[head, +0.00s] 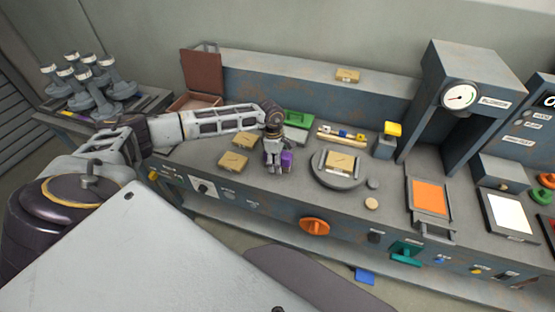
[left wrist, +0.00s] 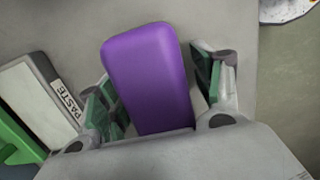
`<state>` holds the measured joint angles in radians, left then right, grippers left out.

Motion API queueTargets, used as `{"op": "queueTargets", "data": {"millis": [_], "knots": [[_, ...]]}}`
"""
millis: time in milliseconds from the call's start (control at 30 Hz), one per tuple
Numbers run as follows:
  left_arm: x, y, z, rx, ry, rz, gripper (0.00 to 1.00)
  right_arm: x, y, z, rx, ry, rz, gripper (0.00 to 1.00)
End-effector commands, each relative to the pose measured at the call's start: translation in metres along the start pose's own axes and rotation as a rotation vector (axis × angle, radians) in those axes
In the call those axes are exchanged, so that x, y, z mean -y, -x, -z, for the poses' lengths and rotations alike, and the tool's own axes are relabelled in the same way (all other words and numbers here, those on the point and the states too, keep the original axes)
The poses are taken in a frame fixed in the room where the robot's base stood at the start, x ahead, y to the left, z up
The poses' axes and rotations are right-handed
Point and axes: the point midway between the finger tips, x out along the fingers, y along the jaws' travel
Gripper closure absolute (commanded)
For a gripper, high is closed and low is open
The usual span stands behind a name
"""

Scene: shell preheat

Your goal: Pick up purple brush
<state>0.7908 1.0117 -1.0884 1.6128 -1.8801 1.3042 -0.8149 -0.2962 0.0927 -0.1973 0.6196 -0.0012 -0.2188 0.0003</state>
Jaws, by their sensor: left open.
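The purple brush (head: 287,161) stands on the bench in the head view, right at my left gripper (head: 275,163). In the left wrist view the purple brush (left wrist: 150,75) shows as a rounded purple block between the two green-padded fingers of my left gripper (left wrist: 158,88). The fingers are open, one on each side. A gap shows on the right side; the left finger is close to the brush, and I cannot tell if it touches. The lower part of the brush is hidden by the gripper body. My right gripper is not in view.
A green object (head: 298,119) lies behind the gripper. Tan boxes (head: 233,161) lie to its left, and a round plate (head: 325,181) with another tan box stands to its right. An open brown box (head: 203,72) is at the back left. An orange knob (head: 314,226) sticks out in front.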

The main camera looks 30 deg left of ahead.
Motion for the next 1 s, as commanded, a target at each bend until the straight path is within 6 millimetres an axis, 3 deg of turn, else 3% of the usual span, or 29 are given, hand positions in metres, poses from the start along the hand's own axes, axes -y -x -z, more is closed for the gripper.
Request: {"op": "queueTargets", "data": {"millis": [400,800,1000], "knots": [[0.0001,-0.0001,-0.0004,0.001,0.0,0.0,0.35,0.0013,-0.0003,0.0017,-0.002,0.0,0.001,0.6],[0.0001,0.0001,-0.0004,0.001,0.0,0.0,0.87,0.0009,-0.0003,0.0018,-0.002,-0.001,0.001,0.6],[-0.0002,0.0005,-0.0005,0.001,0.0,-0.001,0.89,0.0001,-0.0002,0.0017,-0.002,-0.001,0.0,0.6]]}}
